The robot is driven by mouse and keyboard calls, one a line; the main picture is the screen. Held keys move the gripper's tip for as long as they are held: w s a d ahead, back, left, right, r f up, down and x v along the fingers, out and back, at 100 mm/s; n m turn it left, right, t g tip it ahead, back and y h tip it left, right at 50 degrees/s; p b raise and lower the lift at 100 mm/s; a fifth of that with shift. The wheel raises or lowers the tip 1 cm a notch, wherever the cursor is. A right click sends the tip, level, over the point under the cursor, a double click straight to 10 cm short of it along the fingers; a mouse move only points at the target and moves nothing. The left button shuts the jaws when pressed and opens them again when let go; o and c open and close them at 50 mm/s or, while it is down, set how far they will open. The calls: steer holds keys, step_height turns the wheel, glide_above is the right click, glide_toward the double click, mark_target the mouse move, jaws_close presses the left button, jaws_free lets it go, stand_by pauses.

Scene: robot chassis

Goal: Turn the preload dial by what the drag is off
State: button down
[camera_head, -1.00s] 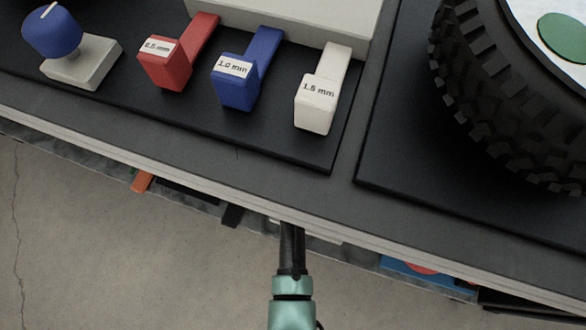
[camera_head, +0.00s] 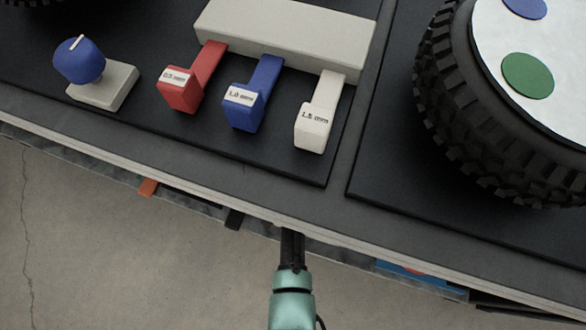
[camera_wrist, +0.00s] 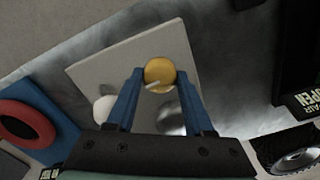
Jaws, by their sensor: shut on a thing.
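In the wrist view my gripper (camera_wrist: 160,75) has its two blue fingers on either side of a round gold knob (camera_wrist: 159,69), shut on it. The knob has a pale pointer mark and stands over a light grey plate (camera_wrist: 105,68). I cannot tell from any label whether it is the preload dial. In the head view a blue knob (camera_head: 78,60) with a white line stands on a grey block (camera_head: 105,87) on the bench. My fingers are hidden in the head view, below the bench edge.
Red (camera_head: 180,92), blue (camera_head: 242,108) and white (camera_head: 313,128) tabs, marked 0.5, 1.0 and 1.5 mm, stand by a grey bar (camera_head: 285,35). A tyre (camera_head: 450,120) stands right. The wrist view shows a white ball (camera_wrist: 103,108) and red ring (camera_wrist: 25,123) beside the fingers.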

steer(key=shift+n+p, duration=0.55)
steer(key=shift+n, duration=0.65)
